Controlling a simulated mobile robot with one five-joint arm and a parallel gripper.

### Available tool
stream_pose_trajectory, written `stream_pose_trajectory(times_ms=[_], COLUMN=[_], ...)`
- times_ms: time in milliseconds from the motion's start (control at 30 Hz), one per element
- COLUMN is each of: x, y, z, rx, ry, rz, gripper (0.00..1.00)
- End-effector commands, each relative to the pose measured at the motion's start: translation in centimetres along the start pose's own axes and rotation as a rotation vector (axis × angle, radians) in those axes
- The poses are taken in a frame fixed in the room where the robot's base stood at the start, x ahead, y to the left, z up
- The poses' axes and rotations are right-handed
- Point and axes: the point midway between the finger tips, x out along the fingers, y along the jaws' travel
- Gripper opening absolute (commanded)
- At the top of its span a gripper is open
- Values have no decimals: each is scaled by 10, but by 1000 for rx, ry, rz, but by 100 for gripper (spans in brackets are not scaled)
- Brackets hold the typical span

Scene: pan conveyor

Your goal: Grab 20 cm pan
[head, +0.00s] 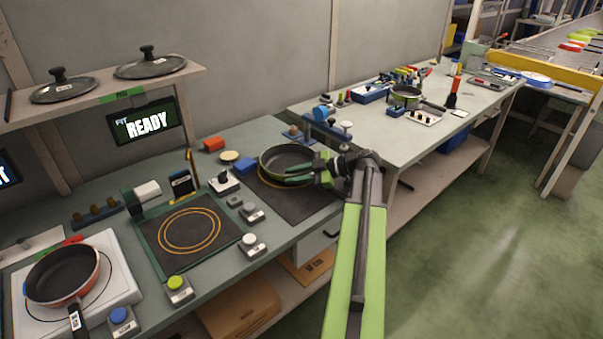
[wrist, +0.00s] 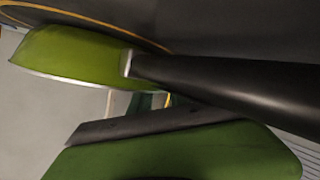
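A dark pan with a green outside (head: 284,157) sits on a dark mat with an orange ring at the bench's right end. In the wrist view, its green wall (wrist: 75,58) and black handle (wrist: 225,82) are close. My gripper (head: 300,174) is at the pan's right side, its green fingers spread around the handle area. One finger with a dark pad (wrist: 150,125) lies alongside the handle; the other is hidden in the wrist view. No firm grip shows. A red-orange pan (head: 63,275) stands on a white hob at left. No pan size is readable.
A green-edged plate with orange rings (head: 188,231) lies between the pans, with several button boxes around it. A shelf (head: 110,92) above holds two lids. A second table (head: 380,128) at right holds a small pan (head: 405,92) and tools. Open green floor lies at right.

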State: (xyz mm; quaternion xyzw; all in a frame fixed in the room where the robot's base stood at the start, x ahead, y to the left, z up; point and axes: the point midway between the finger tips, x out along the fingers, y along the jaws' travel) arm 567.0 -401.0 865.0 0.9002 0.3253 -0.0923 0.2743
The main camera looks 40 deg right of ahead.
Motion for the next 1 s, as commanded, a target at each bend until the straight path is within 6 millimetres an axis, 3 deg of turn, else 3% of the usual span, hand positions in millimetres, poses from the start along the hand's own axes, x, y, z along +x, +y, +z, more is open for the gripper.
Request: stream_pose_trajectory(times_ms=[100,333,500,1000], x=[22,24,23,23], y=[-2,0,0,0], z=[2,0,0,1], rx=[-1,0,0,1], ry=[0,0,0,-2], rz=[-1,1,1,0], gripper=[22,22,0,0])
